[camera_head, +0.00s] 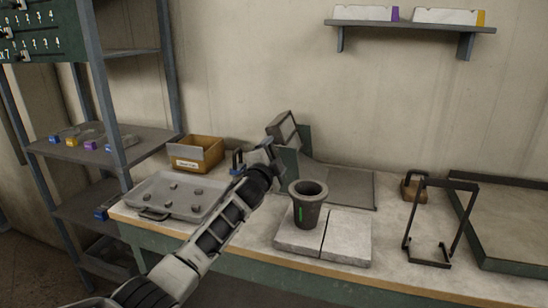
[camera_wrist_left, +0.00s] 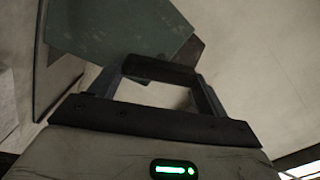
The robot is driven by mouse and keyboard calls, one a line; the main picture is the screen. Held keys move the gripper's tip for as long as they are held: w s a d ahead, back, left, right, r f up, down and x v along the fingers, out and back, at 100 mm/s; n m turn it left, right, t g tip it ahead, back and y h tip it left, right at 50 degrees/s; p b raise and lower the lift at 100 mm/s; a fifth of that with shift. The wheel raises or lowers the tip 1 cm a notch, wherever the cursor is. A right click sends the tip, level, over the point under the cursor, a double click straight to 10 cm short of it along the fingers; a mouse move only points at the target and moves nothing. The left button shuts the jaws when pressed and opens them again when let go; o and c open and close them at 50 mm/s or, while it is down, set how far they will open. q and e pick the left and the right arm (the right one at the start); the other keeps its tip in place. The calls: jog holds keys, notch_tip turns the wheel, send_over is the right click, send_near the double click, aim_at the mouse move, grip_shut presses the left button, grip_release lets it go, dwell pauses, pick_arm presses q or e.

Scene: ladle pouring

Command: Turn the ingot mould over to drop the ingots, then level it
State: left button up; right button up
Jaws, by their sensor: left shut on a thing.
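The ingot mould (camera_head: 281,130) appears as a grey block-like piece above the back of the bench, steeply tilted. My left gripper (camera_head: 268,151) is just below it and shut; I take it to be holding the mould, though the grip itself is hard to see. In the left wrist view, the fingers of my left gripper (camera_wrist_left: 163,78) close at a dark bar. A green plate (camera_head: 305,138) stands beside the mould. Several small grey lumps lie in a metal tray (camera_head: 148,190) on the left; I cannot tell if they are ingots. My right gripper is out of view.
A dark crucible (camera_head: 308,214) stands on pale slabs (camera_head: 347,248) right of my left arm. A cardboard box (camera_head: 197,163) is behind the tray. A black frame (camera_head: 409,220) and a large shallow tray (camera_head: 515,255) are at the right. A grey plate (camera_head: 347,184) lies behind the crucible.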

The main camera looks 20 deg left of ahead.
pick_arm(q)
jog(key=shift+a+f+m+p, duration=0.1)
jog(key=shift+f+m+p, duration=0.1)
jog(key=shift+m, duration=1.65)
jog(key=shift+d+f+m+p, duration=0.1)
jog(key=shift+m+p, duration=0.05)
jog(key=shift+m, duration=1.75)
jog(key=shift+a+f+m+p, duration=0.1)
jog(key=shift+m+p, duration=0.1)
jog(key=shift+m, duration=2.15)
jog(key=o, duration=1.4)
jog(key=shift+s, duration=0.1)
